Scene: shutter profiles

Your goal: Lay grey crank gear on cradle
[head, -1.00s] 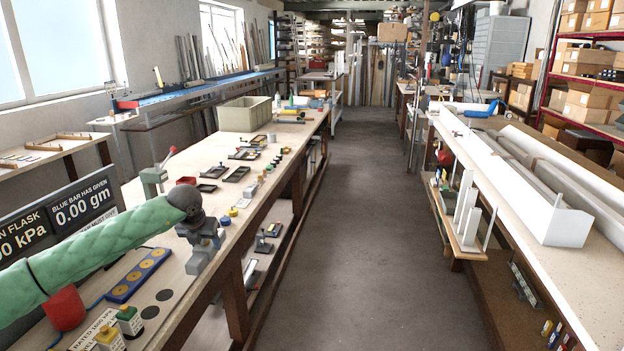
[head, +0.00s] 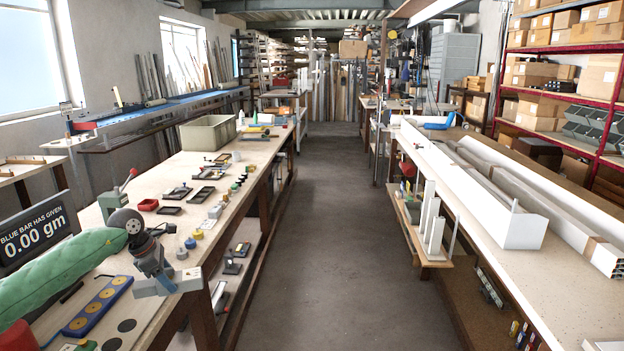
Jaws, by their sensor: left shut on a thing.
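My left arm comes in from the left in a green sleeve. Its gripper (head: 160,276) is over the near part of the left bench (head: 140,335), pointing down. It is shut on a light grey blocky piece (head: 180,281), which fits the grey crank gear, though its shape is partly hidden by the fingers. The piece is near the bench's right edge; I cannot tell whether it touches the top. I cannot make out for sure which thing is the cradle. Small dark trays (head: 202,196) lie farther along the bench. My right gripper is not in view.
A blue strip with yellow discs (head: 98,306) lies left of the gripper. A beige bin (head: 208,133) is farther back. The aisle (head: 310,230) is clear.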

